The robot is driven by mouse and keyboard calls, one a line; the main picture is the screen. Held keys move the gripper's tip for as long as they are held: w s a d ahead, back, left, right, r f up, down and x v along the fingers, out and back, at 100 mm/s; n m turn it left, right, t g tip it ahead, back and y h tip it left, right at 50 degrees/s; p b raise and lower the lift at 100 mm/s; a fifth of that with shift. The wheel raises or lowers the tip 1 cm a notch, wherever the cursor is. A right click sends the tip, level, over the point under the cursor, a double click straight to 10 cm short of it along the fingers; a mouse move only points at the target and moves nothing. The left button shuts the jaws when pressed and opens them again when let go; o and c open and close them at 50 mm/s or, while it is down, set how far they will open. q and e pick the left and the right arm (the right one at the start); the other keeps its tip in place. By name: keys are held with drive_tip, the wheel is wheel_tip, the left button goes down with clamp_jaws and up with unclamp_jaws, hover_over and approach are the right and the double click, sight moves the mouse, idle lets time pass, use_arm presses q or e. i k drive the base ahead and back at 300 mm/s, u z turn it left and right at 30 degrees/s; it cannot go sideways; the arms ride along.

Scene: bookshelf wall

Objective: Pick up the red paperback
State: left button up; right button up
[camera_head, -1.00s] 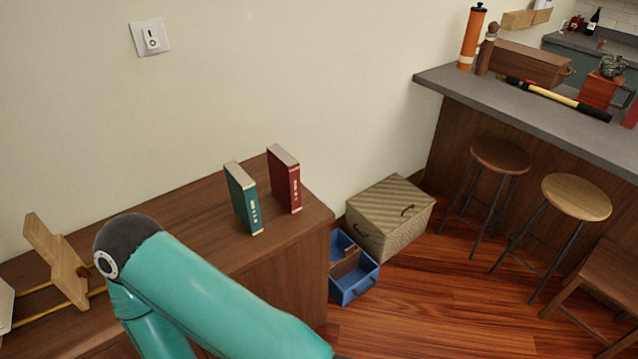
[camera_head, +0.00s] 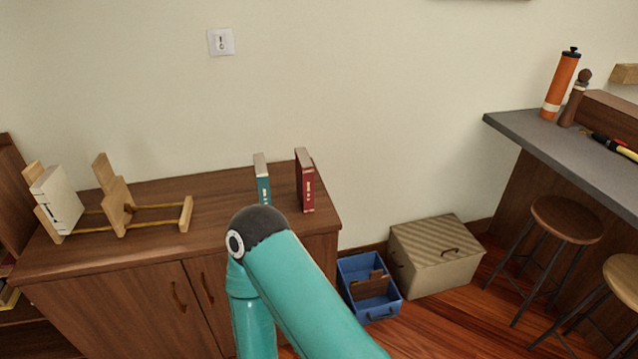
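The red paperback (camera_head: 305,181) stands upright near the right end of the wooden cabinet top (camera_head: 219,199). A teal book (camera_head: 262,179) stands upright to its left, with a gap between them. The lower part of the teal book is hidden behind my teal arm, which rises in front of the cabinet. Neither of my grippers shows in the view.
A wooden book rack (camera_head: 128,206) with a cream book (camera_head: 57,200) stands on the cabinet's left part. On the floor to the right are a blue crate (camera_head: 382,312) and a woven box (camera_head: 437,263). Stools (camera_head: 566,219) stand by a grey counter (camera_head: 545,139).

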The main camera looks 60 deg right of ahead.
sight(304, 165)
drive_tip(key=u, duration=1.4)
drive_tip(key=i, duration=0.1)
drive_tip(key=z, duration=2.65)
drive_tip(key=i, duration=0.55)
drive_tip(key=u, duration=0.1)
